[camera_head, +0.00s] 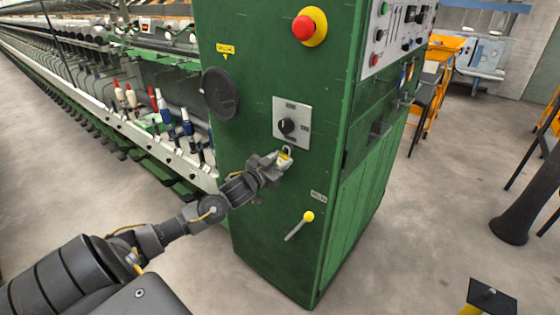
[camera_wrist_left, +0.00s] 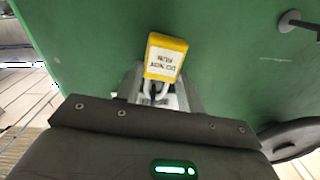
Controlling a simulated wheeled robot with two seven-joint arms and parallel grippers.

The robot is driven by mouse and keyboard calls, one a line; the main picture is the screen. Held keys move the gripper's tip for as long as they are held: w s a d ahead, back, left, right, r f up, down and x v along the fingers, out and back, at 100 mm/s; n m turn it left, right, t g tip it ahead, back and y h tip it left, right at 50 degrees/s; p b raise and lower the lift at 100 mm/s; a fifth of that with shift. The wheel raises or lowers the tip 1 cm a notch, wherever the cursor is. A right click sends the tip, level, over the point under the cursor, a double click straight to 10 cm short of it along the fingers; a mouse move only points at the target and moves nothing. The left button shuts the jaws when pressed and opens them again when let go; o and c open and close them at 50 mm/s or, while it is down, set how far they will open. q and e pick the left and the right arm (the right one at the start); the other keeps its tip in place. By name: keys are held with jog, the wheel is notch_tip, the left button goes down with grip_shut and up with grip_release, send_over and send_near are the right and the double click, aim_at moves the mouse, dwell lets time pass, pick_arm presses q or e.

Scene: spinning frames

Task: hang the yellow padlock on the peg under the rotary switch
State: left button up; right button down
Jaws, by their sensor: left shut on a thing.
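The yellow padlock (camera_head: 284,160) is held against or close to the green cabinet's front, just below the rotary switch (camera_head: 287,126), with its shackle up. In the left wrist view the padlock (camera_wrist_left: 166,56) appears inverted, its white label facing me and its shackle toward my gripper. My left gripper (camera_head: 275,162) is shut on it, reaching from the lower left. The peg under the switch cannot be made out in the head view; I cannot tell whether the shackle is around it. A grey rod with a round end (camera_wrist_left: 290,20) shows at upper right in the left wrist view.
The green cabinet (camera_head: 262,210) fills the middle. A black disc (camera_head: 220,93) is left of the switch, a red button (camera_head: 304,28) above, and a yellow-knobbed lever (camera_head: 300,225) below right. Spinning frames (camera_head: 130,100) run along the left.

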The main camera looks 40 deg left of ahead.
dwell(0.3)
pick_arm(q)
jog(key=o, duration=1.1)
jog(key=shift+s+d+b, duration=0.1)
jog(key=shift+s+b, duration=1.1)
jog(key=shift+s, duration=4.2)
